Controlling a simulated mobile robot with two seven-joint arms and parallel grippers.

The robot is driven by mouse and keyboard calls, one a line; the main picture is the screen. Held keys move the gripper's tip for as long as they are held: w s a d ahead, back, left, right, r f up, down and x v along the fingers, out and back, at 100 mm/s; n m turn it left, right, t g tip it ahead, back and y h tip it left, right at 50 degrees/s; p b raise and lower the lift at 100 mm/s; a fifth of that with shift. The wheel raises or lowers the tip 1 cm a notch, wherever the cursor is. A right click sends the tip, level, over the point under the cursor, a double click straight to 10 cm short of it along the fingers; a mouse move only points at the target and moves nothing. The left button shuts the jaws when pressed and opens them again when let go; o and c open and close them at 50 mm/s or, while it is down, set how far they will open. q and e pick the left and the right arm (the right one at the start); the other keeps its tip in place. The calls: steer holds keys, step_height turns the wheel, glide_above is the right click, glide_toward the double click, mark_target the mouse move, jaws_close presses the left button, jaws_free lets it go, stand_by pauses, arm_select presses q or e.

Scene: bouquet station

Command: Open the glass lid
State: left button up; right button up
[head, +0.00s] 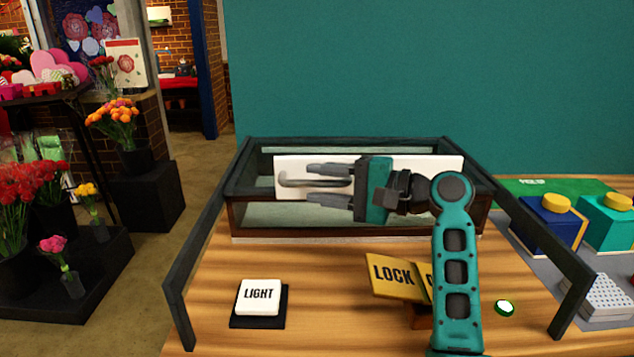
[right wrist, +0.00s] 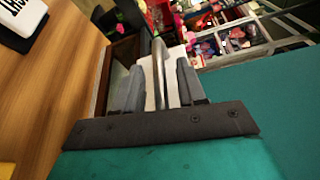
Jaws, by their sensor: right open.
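A dark-framed case (head: 260,236) stands at the back of the wooden bench. A dark frame (head: 207,225) runs along its back edge, with long side bars reaching forward; I cannot clearly make out the glass or how far the lid is raised. A white panel (head: 445,165) shows behind my right gripper (head: 312,183). That gripper is open and points left over the case. A grey bent bar (head: 290,180), like a handle, lies between its fingers with gaps visible; it also shows in the right wrist view (right wrist: 158,75). My left gripper is out of view.
A white LIGHT button (head: 258,297) sits at the front left. A yellow LOCK sign (head: 390,274) is partly hidden by my right arm, with a small green-rimmed white disc (head: 504,308) to its right. Blue (head: 545,222) and teal (head: 606,222) boxes stand at the right.

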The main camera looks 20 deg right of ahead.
steer(key=shift+w+a, duration=0.4)
steer(key=shift+a, duration=0.15)
jaws_close()
